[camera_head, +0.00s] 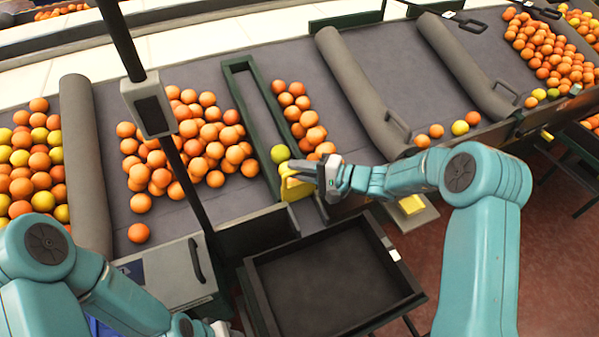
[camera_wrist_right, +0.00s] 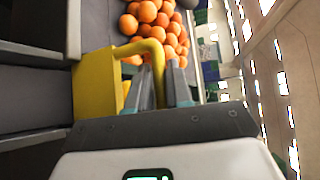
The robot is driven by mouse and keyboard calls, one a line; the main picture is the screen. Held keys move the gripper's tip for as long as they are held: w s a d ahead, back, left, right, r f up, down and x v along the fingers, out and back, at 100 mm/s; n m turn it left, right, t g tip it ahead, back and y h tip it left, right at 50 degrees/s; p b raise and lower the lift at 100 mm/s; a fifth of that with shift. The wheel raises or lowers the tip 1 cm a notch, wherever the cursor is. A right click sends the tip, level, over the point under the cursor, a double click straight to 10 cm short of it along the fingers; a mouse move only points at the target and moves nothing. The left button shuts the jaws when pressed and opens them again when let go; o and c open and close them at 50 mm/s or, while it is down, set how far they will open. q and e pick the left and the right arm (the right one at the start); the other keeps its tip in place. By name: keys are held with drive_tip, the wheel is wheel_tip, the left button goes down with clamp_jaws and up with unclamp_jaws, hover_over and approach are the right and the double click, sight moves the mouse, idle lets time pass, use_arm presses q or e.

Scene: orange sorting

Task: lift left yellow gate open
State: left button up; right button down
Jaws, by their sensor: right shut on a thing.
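In the right wrist view the gate (camera_wrist_right: 92,85) is a yellow panel with a bent bar handle (camera_wrist_right: 157,62), and the fingers of my right gripper (camera_wrist_right: 162,88) close around the bar. My left gripper (camera_head: 215,328) is low at the bottom edge, partly cut off, and its fingers cannot be made out.
An empty black tray (camera_head: 418,296) stands below the lane. Oranges (camera_head: 200,145) lie on the grey sloped surface left of the lane, and more oranges (camera_head: 300,112) lie to its right. Another yellow piece (camera_head: 411,204) shows to the right, below my right forearm. A dark post (camera_head: 185,185) crosses the left side.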

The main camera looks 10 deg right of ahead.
wheel_tip(320, 180, up, 6)
drive_tip(key=shift+s+r, duration=0.1)
drive_tip(key=shift+r, duration=0.3)
drive_tip(key=c, duration=1.3)
unclamp_jaws()
drive_tip(key=shift+o, duration=0.8)
drive_tip(key=shift+r, duration=0.1)
drive_tip(key=shift+d, duration=0.1)
drive_tip(key=shift+d+b, duration=0.3)
drive_tip(key=shift+b, duration=0.05)
drive_tip(key=b+v, duration=0.3)
drive_tip(key=v, duration=1.2)
drive_tip(key=shift+s, duration=0.45)
